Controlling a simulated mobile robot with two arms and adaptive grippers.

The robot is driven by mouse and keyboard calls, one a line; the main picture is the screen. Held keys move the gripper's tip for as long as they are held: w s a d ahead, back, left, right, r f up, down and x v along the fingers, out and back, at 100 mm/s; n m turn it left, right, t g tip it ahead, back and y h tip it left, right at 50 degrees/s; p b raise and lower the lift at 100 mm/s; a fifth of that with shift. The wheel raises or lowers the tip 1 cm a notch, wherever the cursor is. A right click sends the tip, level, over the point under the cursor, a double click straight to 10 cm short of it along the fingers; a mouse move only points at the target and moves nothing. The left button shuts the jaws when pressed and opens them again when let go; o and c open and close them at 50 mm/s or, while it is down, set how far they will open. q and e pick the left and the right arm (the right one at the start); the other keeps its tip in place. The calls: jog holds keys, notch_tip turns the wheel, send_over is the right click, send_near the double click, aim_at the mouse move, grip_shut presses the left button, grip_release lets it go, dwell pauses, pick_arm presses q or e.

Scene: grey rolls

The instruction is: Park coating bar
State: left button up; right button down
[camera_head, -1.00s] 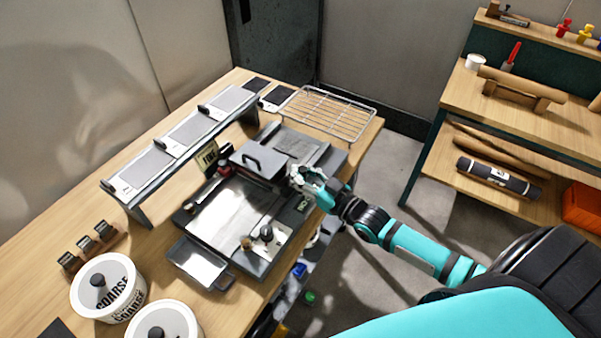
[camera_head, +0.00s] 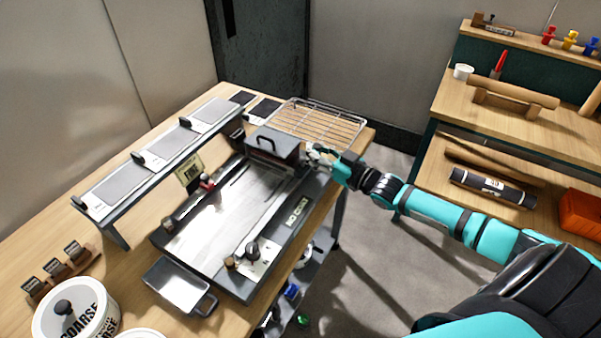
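The coating bar (camera_head: 272,148), a dark grey block with a black loop handle on top, sits across the far end of the flat coater (camera_head: 222,229) on the wooden bench. The coater's pale metal bed lies bare in front of it. My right gripper (camera_head: 316,156) is at the bar's right end, touching or very close to it. Its fingers are small and partly hidden, so I cannot tell whether they are closed on anything. My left gripper is not in view.
A wire rack (camera_head: 318,123) stands just behind the bar. A raised shelf with grey panels (camera_head: 160,150) runs along the left. A metal tray (camera_head: 180,284) and white COARSE tub (camera_head: 75,312) are at the front. A second wooden bench (camera_head: 500,115) stands right, across open floor.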

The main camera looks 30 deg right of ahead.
jog(key=d, duration=0.2)
jog(key=w+d+b, duration=0.1)
jog(key=shift+w+f, duration=0.1)
jog(key=shift+f, duration=0.15)
jog(key=c, duration=1.2)
grip_release()
jog(key=shift+s+d+r, duration=0.2)
jog(key=shift+s+d, duration=0.1)
jog(key=shift+s, duration=0.05)
jog(key=shift+o, duration=0.2)
jog(key=shift+w+a, duration=0.1)
jog(key=shift+a, duration=0.1)
jog(key=v, duration=1.2)
